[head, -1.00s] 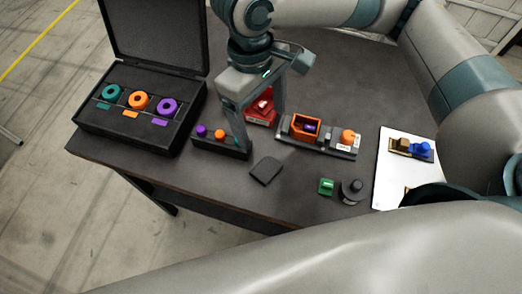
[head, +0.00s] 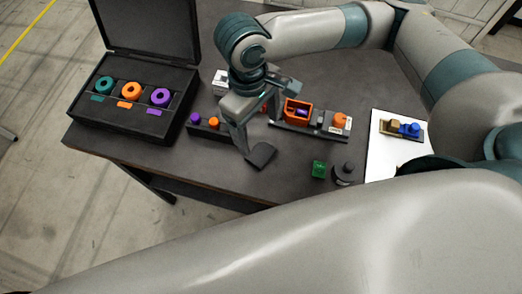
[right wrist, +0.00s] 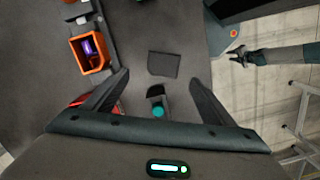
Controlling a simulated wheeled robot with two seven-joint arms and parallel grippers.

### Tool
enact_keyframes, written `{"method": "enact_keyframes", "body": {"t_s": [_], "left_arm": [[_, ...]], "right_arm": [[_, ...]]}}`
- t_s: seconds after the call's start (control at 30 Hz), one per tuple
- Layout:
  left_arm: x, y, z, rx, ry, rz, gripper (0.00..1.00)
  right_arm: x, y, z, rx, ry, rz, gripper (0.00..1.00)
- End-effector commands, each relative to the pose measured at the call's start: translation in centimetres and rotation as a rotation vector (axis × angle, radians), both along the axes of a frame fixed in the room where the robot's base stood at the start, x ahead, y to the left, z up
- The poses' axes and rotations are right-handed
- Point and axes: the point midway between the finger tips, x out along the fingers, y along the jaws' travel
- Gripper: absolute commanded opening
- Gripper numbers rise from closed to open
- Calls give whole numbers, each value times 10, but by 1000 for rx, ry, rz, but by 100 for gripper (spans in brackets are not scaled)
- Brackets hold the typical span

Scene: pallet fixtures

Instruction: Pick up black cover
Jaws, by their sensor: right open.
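The black cover (head: 262,154) is a flat, dark, squarish piece lying on the dark table near its front edge. In the right wrist view the cover (right wrist: 163,64) lies ahead of the fingertips, roughly centred between them. My right gripper (head: 258,138) is open and empty, with its fingers pointing down. My left gripper is not seen.
A black block with coloured knobs (head: 205,122) stands left of the gripper. An orange box (head: 298,111) sits on a fixture behind. An open black case (head: 130,125) stands at left.

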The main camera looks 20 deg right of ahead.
Motion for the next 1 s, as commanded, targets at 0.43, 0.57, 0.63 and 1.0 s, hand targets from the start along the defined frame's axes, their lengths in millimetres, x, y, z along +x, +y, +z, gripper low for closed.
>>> {"method": "enact_keyframes", "body": {"t_s": [0.43,0.57,0.63,1.0], "left_arm": [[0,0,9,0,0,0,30],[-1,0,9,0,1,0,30],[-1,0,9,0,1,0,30],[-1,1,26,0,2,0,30]], "right_arm": [[-4,-3,-42,-1,-1,0,78],[-4,-3,-42,-1,-1,0,78],[-4,-3,-42,-1,-1,0,78],[-10,1,-65,-2,3,-1,78]]}}
